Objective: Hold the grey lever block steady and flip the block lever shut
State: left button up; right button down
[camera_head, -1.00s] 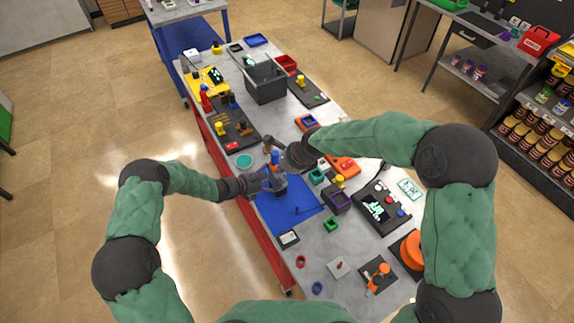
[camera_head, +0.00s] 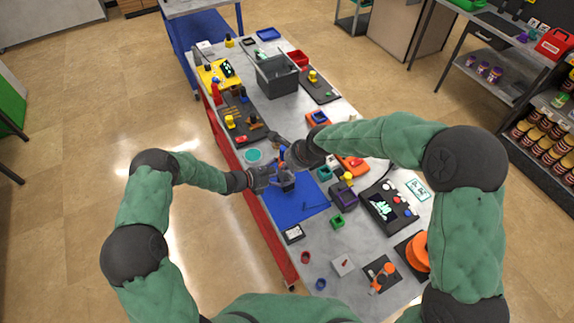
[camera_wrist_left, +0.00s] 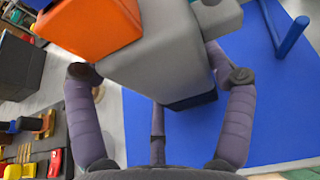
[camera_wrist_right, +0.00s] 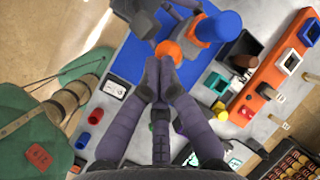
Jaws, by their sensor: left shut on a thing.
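The grey lever block (camera_head: 287,186) is over the blue mat (camera_head: 292,208). My left gripper (camera_head: 272,178) is shut on it from the left. In the left wrist view the grey block (camera_wrist_left: 175,50) sits between the two fingers (camera_wrist_left: 160,95), with an orange part (camera_wrist_left: 85,25) beside it. In the right wrist view a thick blue cylinder (camera_wrist_right: 222,24) and an orange end (camera_wrist_right: 170,50) show on the block. My right gripper (camera_wrist_right: 164,62) has its fingertips together at the orange end. Whether they pinch it or only touch it is unclear. In the head view its fingers (camera_head: 282,143) are small.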

jog(key=shift+r, duration=0.65)
jog(key=s+v, duration=0.1)
jog(key=v, duration=1.1)
jog(key=shift+s+a+r, duration=0.25)
jog(key=shift+s+r, duration=0.05)
jog(key=shift+s, duration=0.05)
